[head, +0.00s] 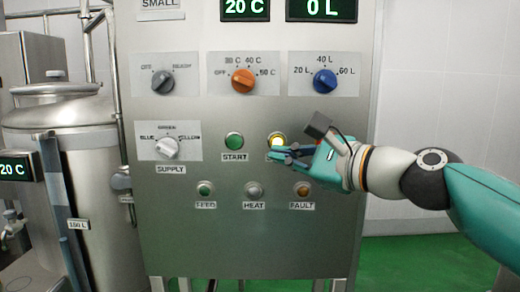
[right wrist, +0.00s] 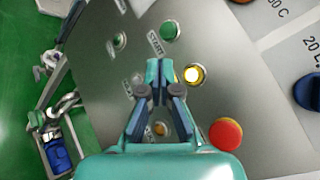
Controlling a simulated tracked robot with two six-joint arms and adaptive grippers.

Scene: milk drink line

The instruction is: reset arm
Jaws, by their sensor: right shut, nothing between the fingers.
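My right gripper (head: 270,153) reaches in from the right and is in front of the control panel (head: 220,240). Its fingers are shut with nothing between them. The fingertips are just below the lit yellow button (head: 277,138), whose label they partly cover. In the right wrist view the closed fingertips (right wrist: 160,68) lie left of that lit button (right wrist: 194,74); I cannot tell whether they touch the panel. A red button (right wrist: 226,134) shows there beside the gripper; it is hidden in the head view. My left gripper is not in view.
The panel carries a green START button (head: 234,141), an orange knob (head: 242,79), a blue knob (head: 325,81), a grey knob (head: 163,82) and a white SUPPLY knob (head: 167,147). A steel tank (head: 95,180) stands left. Green floor (head: 420,262) is open at the right.

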